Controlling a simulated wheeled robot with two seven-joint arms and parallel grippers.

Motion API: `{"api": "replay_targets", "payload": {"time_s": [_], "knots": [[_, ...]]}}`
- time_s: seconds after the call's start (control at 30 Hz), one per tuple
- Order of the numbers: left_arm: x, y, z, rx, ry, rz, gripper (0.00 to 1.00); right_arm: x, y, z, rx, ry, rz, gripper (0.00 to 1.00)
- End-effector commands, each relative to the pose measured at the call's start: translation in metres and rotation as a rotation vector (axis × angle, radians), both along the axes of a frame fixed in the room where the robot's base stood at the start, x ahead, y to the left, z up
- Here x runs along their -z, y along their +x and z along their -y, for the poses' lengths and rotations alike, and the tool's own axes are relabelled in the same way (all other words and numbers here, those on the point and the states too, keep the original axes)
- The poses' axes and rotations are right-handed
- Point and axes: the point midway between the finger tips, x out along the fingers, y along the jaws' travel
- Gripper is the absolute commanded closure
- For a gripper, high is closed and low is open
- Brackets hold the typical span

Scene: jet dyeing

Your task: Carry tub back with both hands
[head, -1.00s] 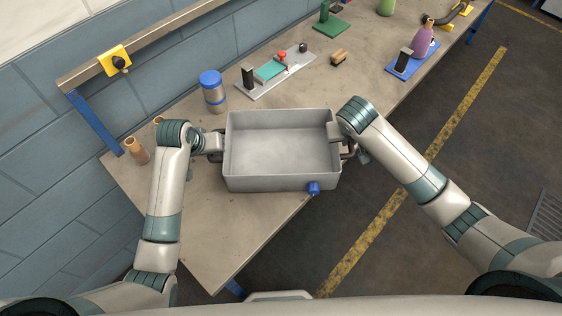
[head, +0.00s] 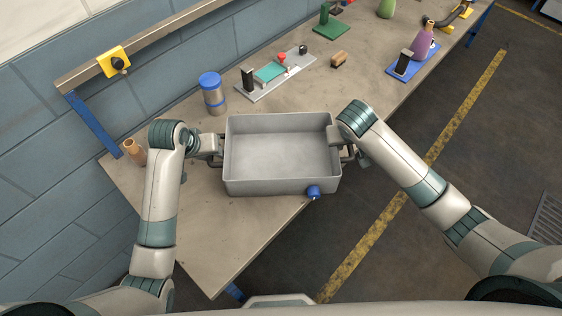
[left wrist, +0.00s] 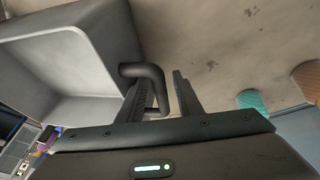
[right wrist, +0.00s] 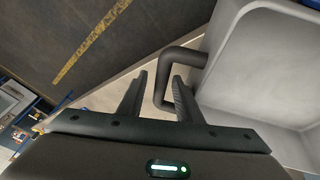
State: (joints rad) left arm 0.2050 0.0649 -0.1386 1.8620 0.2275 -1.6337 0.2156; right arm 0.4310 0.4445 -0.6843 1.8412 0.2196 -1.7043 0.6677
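The grey rectangular tub (head: 283,186) is empty and looks level over the near end of the workbench, with its near right corner past the bench edge. A blue knob (head: 313,192) sits at that corner. I cannot tell whether the tub touches the bench. My left gripper (left wrist: 158,82) has its fingers around the tub's left dark handle (left wrist: 143,70). My right gripper (right wrist: 160,80) has its fingers around the right handle (right wrist: 182,57). The tub's wall shows beside each handle in the wrist views.
The workbench (head: 215,235) carries a blue-lidded jar (head: 211,95) behind the tub and a brown bottle (head: 134,150) by my left arm. Farther back are a grey tool board (head: 290,80), a brush (head: 339,60) and a purple bottle (head: 422,42) on a blue base. Open floor lies right.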

Motion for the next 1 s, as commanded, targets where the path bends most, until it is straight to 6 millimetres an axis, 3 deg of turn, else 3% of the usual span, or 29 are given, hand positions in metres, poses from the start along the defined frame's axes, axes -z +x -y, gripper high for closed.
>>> {"api": "replay_targets", "payload": {"time_s": [0.4, 1.0], "knots": [[-0.041, -0.018, -0.010, -0.002, 0.002, -0.001, 0.68, 0.000, 0.000, 0.000, 0.000, 0.000, 0.000, 0.68], [-0.045, -0.019, -0.011, -0.003, 0.002, -0.002, 0.68, -0.003, -0.001, -0.001, 0.000, 0.001, 0.000, 0.68]]}}
